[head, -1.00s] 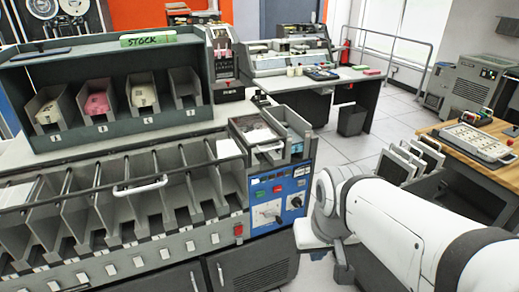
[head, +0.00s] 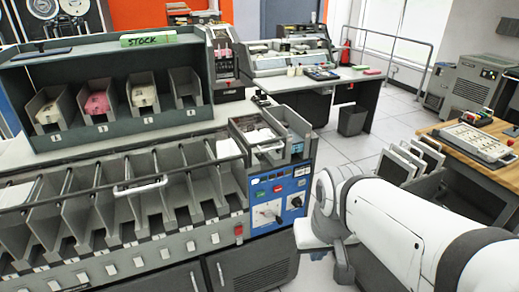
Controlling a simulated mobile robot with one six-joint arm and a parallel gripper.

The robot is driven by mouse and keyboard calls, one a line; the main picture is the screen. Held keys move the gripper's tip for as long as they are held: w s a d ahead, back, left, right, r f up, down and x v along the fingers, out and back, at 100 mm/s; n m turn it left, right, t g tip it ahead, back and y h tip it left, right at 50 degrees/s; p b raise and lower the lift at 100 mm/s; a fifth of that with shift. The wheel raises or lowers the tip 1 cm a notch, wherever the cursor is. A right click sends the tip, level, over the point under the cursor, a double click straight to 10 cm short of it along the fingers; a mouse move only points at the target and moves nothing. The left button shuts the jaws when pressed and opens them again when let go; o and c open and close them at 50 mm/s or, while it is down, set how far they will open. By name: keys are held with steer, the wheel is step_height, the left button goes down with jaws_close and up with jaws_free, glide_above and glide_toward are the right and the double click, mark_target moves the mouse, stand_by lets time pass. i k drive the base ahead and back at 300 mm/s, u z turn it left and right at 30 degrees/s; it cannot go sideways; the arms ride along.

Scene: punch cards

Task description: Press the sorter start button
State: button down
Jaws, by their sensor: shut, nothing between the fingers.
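The card sorter (head: 130,262) fills the left and middle, with a row of grey pockets. Its blue control panel (head: 296,200) is at the right end of its front. A small green button (head: 260,194) and a red button (head: 278,189) sit above a pale plate with a dark knob (head: 277,218). Labels are too small to read, so I cannot tell for sure which button is start. My white arm comes in from the lower right, and its wrist end is just right of the panel. My gripper's fingers do not show; the wrist hides that area.
A card tray (head: 257,137) sits above the panel. A red switch (head: 239,231) is on the sorter's front edge. A STOCK rack (head: 100,122) stands behind. A wooden table (head: 482,160) is at right. Tiled floor (head: 365,146) is open between them.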

mark_target(261, 194)
steer(key=z, duration=1.6)
steer(key=k, duration=1.15)
steer(key=u, duration=1.5)
steer(key=i, duration=1)
